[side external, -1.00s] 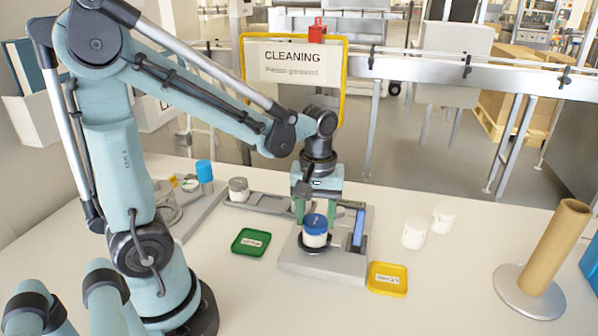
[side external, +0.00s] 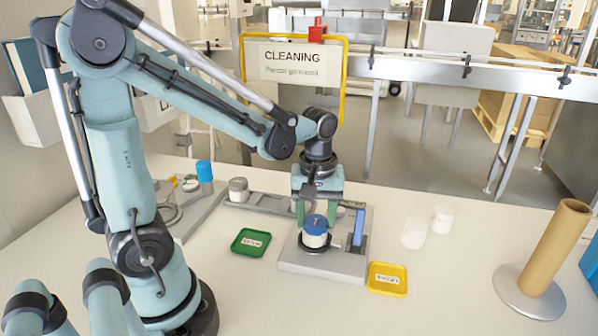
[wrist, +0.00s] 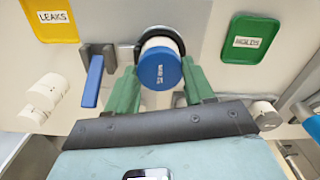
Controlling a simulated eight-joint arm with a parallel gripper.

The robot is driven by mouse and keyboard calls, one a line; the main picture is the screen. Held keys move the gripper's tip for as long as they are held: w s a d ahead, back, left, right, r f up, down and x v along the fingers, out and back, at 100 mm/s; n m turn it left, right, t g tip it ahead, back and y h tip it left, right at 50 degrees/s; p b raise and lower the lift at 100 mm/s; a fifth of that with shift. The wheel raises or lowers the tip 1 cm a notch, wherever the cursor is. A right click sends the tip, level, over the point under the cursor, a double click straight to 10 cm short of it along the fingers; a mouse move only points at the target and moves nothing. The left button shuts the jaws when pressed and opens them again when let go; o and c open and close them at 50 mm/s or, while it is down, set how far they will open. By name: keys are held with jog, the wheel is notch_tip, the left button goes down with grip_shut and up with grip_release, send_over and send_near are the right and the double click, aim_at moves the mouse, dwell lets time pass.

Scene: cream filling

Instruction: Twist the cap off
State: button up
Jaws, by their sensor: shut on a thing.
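A white jar (side external: 314,240) with a blue cap (side external: 315,223) stands upright in a dark round holder on a grey fixture (side external: 322,263). In the wrist view the blue cap (wrist: 160,70) sits between my two green fingers, with a dark ring behind it. My gripper (side external: 316,214) points down over the jar and is shut on the blue cap. The cap is still on the jar. Exact finger contact is hard to see in either view.
A blue lever (side external: 358,228) stands on the fixture just right of the jar. A green tray (side external: 250,241) lies left, and a yellow tray (side external: 387,279) lies right. Two white jars (side external: 414,233) stand further right. A brown tube (side external: 553,247) stands at far right.

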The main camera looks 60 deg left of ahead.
jog(key=n, duration=0.4)
jog(key=shift+n, duration=0.4)
jog(key=n, duration=0.3)
jog(key=shift+n, duration=1.3)
jog(key=shift+n, duration=0.7)
jog(key=n, duration=0.4)
